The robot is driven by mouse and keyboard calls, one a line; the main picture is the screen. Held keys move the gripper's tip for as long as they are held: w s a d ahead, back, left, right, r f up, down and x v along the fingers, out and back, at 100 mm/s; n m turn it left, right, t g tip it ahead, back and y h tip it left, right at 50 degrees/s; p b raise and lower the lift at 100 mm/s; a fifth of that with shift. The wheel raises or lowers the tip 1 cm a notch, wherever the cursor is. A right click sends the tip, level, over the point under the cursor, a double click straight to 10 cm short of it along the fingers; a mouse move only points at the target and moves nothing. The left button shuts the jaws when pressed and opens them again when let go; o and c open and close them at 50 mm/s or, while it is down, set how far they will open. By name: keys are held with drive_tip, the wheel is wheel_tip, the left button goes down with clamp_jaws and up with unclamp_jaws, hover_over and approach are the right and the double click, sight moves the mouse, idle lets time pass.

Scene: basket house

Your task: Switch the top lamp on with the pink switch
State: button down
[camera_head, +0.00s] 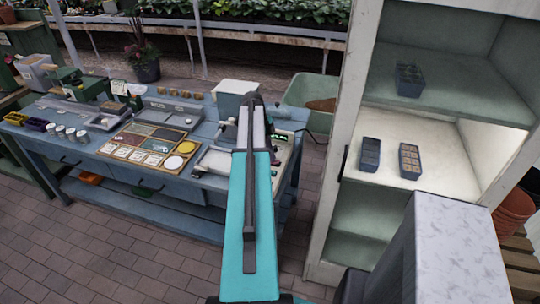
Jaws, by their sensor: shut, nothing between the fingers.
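The open cabinet (354,125) on the right has a brightly lit middle shelf (440,190). The upper shelf (455,98) is dimmer and greenish, with no glow seen there. No lamp body shows, and the top of the cabinet is cut off by the frame. I cannot make out a pink switch. A pale panel with small dark and green parts (279,152) lies at the right end of the blue table, partly hidden by my arm. My teal arm reaches up the middle of the picture towards that end. My gripper cannot be seen and may be hidden behind the arm.
The blue table (75,147) holds a sectioned board (150,143), grey trays and several cups. Dark seedling trays stand on the cabinet's shelves. A green tub (300,92) stands behind the table. Brick floor (130,255) is clear in front, with a narrow gap before the cabinet.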

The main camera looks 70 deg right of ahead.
drive_tip(key=shift+s+r, duration=0.25)
drive_tip(key=shift+s, duration=0.35)
drive_tip(key=shift+p+v, duration=0.8)
drive_tip(key=shift+v, duration=1.15)
drive_tip(key=w+b+v, duration=0.1)
drive_tip(key=b+v, duration=0.2)
drive_tip(key=v, duration=0.6)
drive_tip(key=shift+w+r+b, duration=0.15)
drive_tip(key=shift+w+b, duration=0.15)
drive_tip(key=shift+w, duration=0.15)
